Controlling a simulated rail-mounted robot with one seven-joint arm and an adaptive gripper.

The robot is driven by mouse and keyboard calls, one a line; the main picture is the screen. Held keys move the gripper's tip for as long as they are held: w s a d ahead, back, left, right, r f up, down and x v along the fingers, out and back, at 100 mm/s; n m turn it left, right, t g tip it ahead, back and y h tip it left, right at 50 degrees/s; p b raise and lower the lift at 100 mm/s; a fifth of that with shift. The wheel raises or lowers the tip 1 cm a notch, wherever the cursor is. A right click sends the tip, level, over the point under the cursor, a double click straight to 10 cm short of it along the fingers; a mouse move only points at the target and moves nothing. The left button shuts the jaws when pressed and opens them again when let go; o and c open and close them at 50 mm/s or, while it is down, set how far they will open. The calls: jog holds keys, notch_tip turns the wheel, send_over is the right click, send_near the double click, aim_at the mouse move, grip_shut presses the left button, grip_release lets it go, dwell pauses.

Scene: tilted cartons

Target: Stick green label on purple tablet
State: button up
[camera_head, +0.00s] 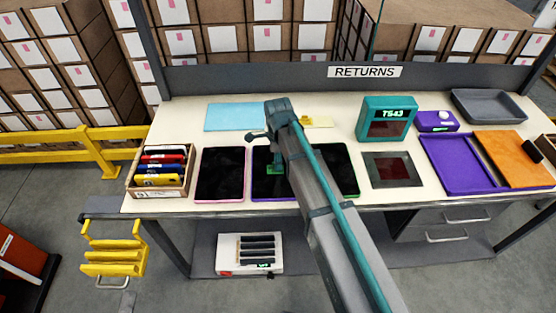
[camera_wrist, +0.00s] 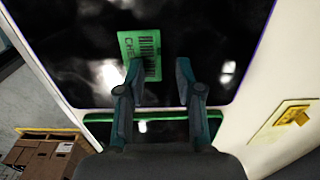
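The purple tablet (camera_head: 262,188) lies on the bench between a pink-edged tablet (camera_head: 221,175) and a green-edged tablet (camera_head: 346,170). My arm covers part of it in the head view. In the wrist view its dark screen (camera_wrist: 75,60) has a purple edge. The green label (camera_wrist: 139,50), with a barcode, appears against this screen and also shows in the head view (camera_head: 276,171). My gripper (camera_wrist: 160,68) is open above the screen. Its left finger overlaps the label's lower part; the right finger is clear of it. I cannot tell whether the label is fully flat.
A teal device (camera_head: 387,119) and a small purple box (camera_head: 437,121) stand right of my arm. A purple tray (camera_head: 457,166) and an orange panel (camera_head: 513,158) lie far right. A carton of upright devices (camera_head: 160,193) is far left. A yellow piece (camera_wrist: 292,116) lies on a pale sheet.

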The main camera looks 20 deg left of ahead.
notch_tip(320, 180, up, 18)
jog(key=p, duration=0.4)
jog(key=shift+p, duration=0.35)
dwell(0.4)
dwell(0.3)
